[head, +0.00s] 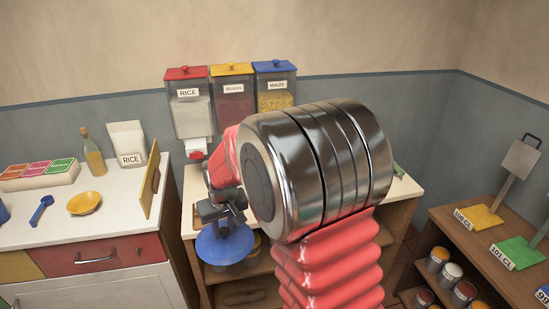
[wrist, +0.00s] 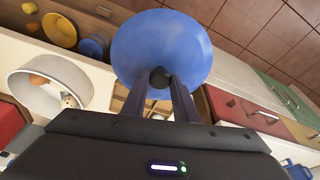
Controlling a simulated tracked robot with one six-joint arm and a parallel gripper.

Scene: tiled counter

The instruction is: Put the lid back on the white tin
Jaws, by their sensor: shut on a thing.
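My gripper (head: 223,214) is shut on the dark knob of a round blue lid (head: 222,246). In the wrist view, the fingers of my gripper (wrist: 161,84) close on that knob, and the blue lid (wrist: 162,38) spreads out beyond the fingertips. The white tin (wrist: 42,68) stands open at the left of the wrist view, with small orange and pale things inside. The lid is apart from the tin, to its right in that view. In the head view I cannot make out the tin; my arm covers much of the counter there.
Rice, beans and maize dispensers (head: 232,100) hang on the wall behind. A wooden board (head: 150,180) stands on the left counter's edge, near a yellow bowl (head: 84,203). A shelf (head: 495,250) with small tins stands at right. Blue dishes (wrist: 93,46) sit on a lower shelf.

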